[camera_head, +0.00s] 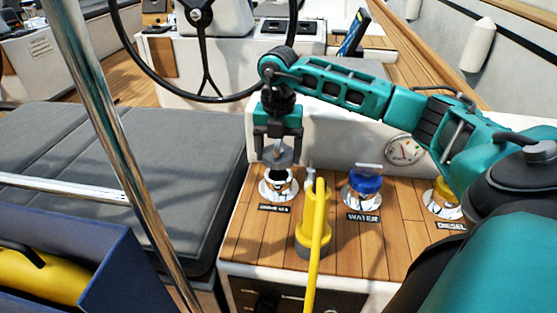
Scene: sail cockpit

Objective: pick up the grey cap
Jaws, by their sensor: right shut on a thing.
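The grey cap (281,156) is between the fingers of my right gripper (279,150). My right gripper points down and is shut on it. The cap appears to be just above the left chrome filler (277,193), whose dark opening shows below it. I cannot tell how large the gap is. My left gripper is not in view.
A blue cap (366,184) sits on the WATER filler and a yellow cap (445,191) on the DIESEL filler. A yellow upright fitting with a hose (314,226) stands in front. A steering wheel (203,87) is behind, a steel pole (112,136) at left.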

